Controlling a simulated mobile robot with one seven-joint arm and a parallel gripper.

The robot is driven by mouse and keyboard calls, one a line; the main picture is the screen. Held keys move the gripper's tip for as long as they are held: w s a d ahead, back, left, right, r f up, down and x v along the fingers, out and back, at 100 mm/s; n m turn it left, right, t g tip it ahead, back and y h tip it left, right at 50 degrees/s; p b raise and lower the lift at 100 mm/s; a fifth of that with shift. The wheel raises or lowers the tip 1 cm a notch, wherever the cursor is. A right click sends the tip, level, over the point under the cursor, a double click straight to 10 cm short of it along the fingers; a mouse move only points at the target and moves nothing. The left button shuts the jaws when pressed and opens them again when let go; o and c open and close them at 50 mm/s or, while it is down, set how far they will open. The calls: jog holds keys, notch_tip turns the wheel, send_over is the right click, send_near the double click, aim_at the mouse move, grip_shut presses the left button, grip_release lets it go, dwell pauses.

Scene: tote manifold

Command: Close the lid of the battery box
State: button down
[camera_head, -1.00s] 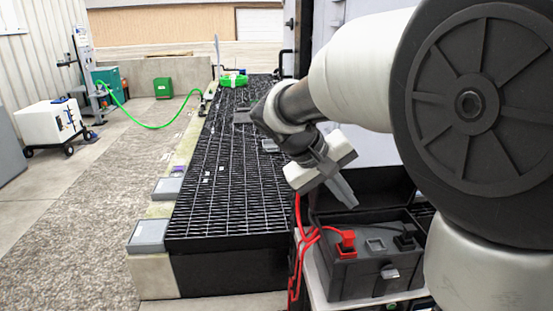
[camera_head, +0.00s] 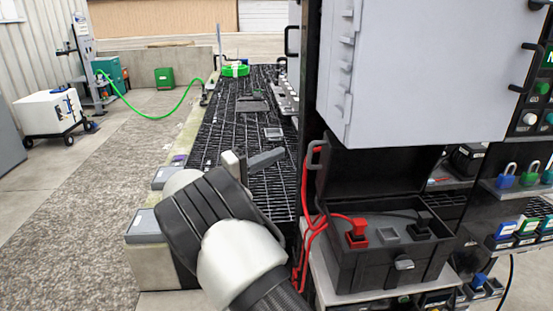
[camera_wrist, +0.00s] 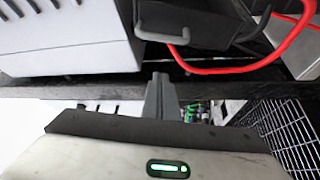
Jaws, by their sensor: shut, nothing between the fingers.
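The black battery box (camera_head: 390,272) stands open at the right in the head view. Its dark lid (camera_head: 375,172) is raised upright at the back, below the light grey cabinet. A grey handle (camera_head: 315,155) shows at the lid's left side. Inside are a red terminal (camera_head: 357,232) and a black terminal (camera_head: 420,228). My gripper (camera_head: 283,153) is left of the lid, apart from it, with its fingers shut and empty, pointing right. In the wrist view the shut fingers (camera_wrist: 160,80) point towards a dark part with a grey handle bar, apparently the lid.
The light grey cabinet (camera_head: 390,80) hangs close above the lid. Red cables (camera_head: 312,235) run down the box's left side. Shelves with padlocks (camera_head: 506,176) stand at the right. The black grating (camera_head: 240,125) lies behind my gripper.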

jog(key=d, duration=0.6)
jog(key=shift+w+d+p, duration=0.3)
jog(key=shift+w+d, duration=0.1)
jog(key=shift+f, duration=0.15)
